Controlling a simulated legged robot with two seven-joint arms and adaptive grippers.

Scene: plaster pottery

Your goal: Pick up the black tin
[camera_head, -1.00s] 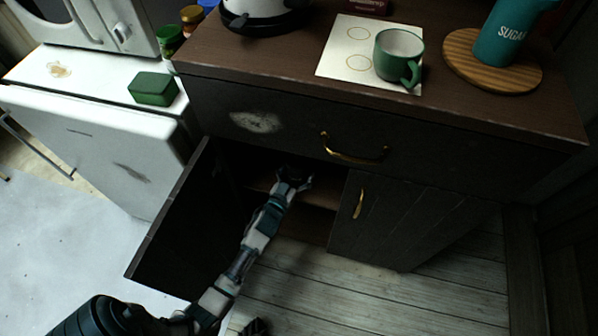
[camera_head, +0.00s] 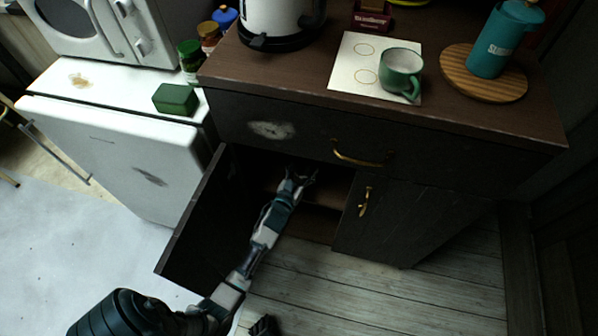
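My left arm comes in from the lower left and reaches into the open lower cabinet. My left gripper (camera_head: 301,176) is inside the dark cabinet opening, with its fingers spread somewhat apart. The space between and behind the fingers is too dark to tell whether they hold anything. I cannot make out the black tin; the cabinet interior is in deep shadow.
The open cabinet door (camera_head: 195,225) stands left of my arm; the right door (camera_head: 385,222) is shut. A white fridge (camera_head: 120,150) stands left. Floor is clear at right.

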